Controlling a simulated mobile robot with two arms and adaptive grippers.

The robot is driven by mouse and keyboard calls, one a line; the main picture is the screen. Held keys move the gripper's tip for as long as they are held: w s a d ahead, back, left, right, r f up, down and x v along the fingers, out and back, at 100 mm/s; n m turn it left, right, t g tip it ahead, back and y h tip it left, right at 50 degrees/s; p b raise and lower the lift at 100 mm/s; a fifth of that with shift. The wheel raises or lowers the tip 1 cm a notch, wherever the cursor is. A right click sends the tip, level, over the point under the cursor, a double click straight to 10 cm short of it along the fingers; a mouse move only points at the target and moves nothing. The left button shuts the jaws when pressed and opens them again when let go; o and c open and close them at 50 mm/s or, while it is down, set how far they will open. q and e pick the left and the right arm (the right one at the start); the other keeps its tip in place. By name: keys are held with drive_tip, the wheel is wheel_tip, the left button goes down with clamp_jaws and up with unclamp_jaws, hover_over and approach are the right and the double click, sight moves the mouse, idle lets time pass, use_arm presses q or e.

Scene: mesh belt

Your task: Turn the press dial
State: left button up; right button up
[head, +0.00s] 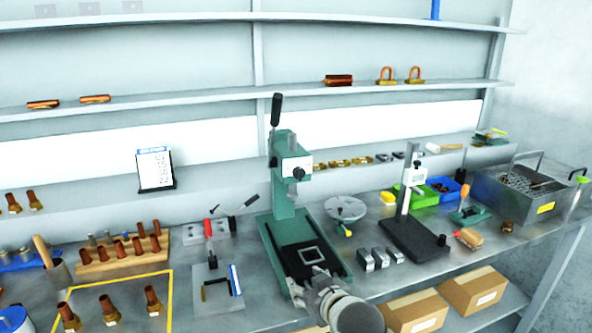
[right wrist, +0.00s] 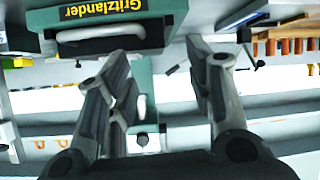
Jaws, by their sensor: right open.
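The green press (head: 284,215) stands at the middle of the bench, with a black lever at its top. Its dial, a small dark knob (head: 298,173), is on the front of the press head. The right wrist view is upside down and shows the press base (right wrist: 110,28) lettered "Gritzlander" and the dark knob (right wrist: 142,139) on a pale plate. My right gripper (head: 308,287) is in front of the press base, below the knob and apart from it. Its fingers (right wrist: 158,62) are spread, with nothing held between them. My left gripper is not in view.
A gauge stand (head: 415,235) and small metal blocks (head: 380,258) stand right of the press. A round scale pan (head: 345,208) is close behind. A small lever fixture (head: 212,228) and a wooden rack (head: 120,256) stand left. A wire-handled metal bin (head: 525,190) is far right.

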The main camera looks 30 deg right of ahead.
drive_tip(key=w+d+r+t+h, duration=0.15)
drive_tip(key=w+d+r, duration=0.25)
drive_tip(key=r, duration=0.4)
drive_tip(key=m+t, duration=0.2)
drive_tip(key=t, duration=0.2)
approach(301, 173)
drive_tip(key=shift+g+h, duration=0.25)
drive_tip(key=shift+h, duration=0.1)
drive_tip(key=p+x, duration=0.1)
drive_tip(key=x, duration=0.2)
drive_tip(key=p+x, duration=0.1)
drive_tip(key=x, duration=0.3)
drive_tip(key=shift+a+r, duration=0.25)
drive_tip(key=shift+w+d+f, duration=0.1)
drive_tip(key=shift+w, duration=0.45)
drive_tip(key=shift+s, duration=0.1)
clamp_jaws()
